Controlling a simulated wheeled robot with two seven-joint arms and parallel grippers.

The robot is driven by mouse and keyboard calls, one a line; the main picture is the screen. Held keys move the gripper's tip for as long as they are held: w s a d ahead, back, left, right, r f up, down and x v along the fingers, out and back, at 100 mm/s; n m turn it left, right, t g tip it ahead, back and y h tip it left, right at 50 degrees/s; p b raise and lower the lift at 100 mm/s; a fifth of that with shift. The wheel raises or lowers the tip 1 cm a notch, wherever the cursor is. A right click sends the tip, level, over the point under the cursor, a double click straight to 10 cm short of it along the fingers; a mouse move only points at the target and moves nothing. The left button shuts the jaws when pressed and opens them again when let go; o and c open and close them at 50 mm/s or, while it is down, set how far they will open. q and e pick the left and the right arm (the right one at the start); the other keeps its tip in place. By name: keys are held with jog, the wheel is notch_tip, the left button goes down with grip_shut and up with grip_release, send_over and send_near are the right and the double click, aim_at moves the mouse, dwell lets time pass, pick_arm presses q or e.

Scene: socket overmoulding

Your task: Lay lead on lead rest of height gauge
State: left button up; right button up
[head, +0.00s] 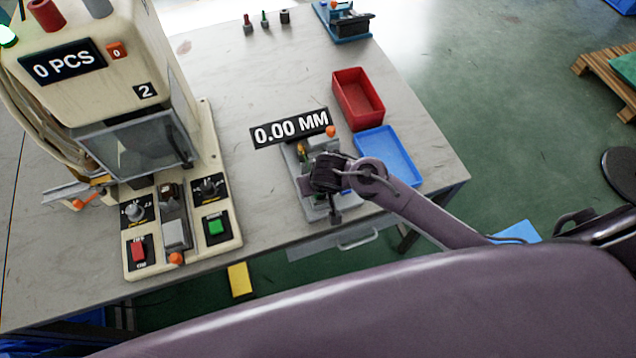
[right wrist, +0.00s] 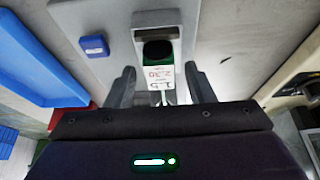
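The height gauge (head: 297,172) stands on the bench with its display (head: 291,129) reading 0.00 MM. My right gripper (right wrist: 161,90) is over the gauge, its two fingers apart. Between and beyond the fingers, the right wrist view shows a white printed label (right wrist: 159,78) and a dark, green-edged piece (right wrist: 158,50) in a pale metal part. Nothing is visibly pinched. In the head view, the wrist hides much of the gauge, including any lead rest. I cannot make out a lead for certain. My left gripper is not in view.
A red bin (head: 358,98) and a blue tray (head: 388,155) sit right of the gauge. The moulding machine (head: 115,70) stands at left, its display reading 0 PCS. Several small parts (head: 265,19) and a blue fixture (head: 343,22) are at the back. Bench between machine and gauge is clear.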

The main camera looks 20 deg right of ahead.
jog(key=shift+s+r, duration=0.1)
jog(key=shift+r, duration=0.3)
jog(key=p+v, duration=0.1)
jog(key=v, duration=1)
jog(key=shift+r, duration=0.3)
jog(key=shift+s, duration=0.1)
